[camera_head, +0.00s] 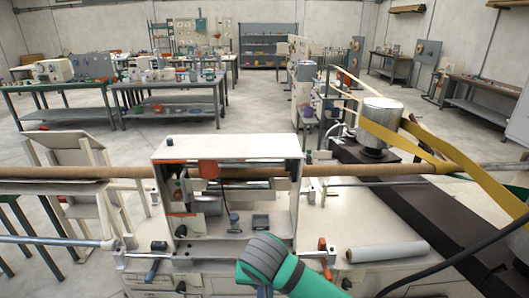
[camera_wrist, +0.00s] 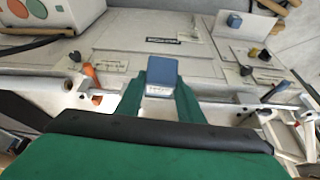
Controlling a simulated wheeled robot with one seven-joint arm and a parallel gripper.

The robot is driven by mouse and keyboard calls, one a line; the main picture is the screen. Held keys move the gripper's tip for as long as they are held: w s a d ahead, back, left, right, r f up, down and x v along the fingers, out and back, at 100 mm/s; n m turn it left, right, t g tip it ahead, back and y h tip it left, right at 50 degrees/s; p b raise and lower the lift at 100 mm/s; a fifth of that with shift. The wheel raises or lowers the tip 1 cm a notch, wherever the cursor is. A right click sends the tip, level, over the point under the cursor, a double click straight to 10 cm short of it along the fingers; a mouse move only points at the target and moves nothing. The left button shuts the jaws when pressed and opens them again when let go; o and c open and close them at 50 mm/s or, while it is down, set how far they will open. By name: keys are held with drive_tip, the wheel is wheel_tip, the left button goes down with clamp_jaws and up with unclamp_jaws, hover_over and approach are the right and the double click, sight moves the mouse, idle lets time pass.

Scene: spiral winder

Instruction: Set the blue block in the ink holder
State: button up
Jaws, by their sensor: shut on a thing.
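My gripper (camera_wrist: 160,95) has green fingers and is shut on a blue block (camera_wrist: 163,71). The block sits between the fingertips, with a pale patch showing below its blue face. In the head view my green wrist is at the lower middle, in front of the white machine housing (camera_head: 228,145); the fingers and held block are hidden there. A small dark square tray (camera_head: 261,222) inside the housing may be the ink holder, but I cannot tell for certain.
The housing's upper panel and side walls surround its open bay. A brown roller (camera_head: 365,170) runs across it. A pale cylinder (camera_head: 388,251) lies on the right.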

wheel_tip(320, 180, down, 27)
drive_tip(key=s+f, duration=0.4)
drive_tip(key=f, duration=0.2)
drive_tip(key=shift+s+a+f+n, duration=0.15)
drive_tip(key=shift+f+n, duration=0.15)
drive_tip(key=shift+f, duration=0.05)
idle(0.8)
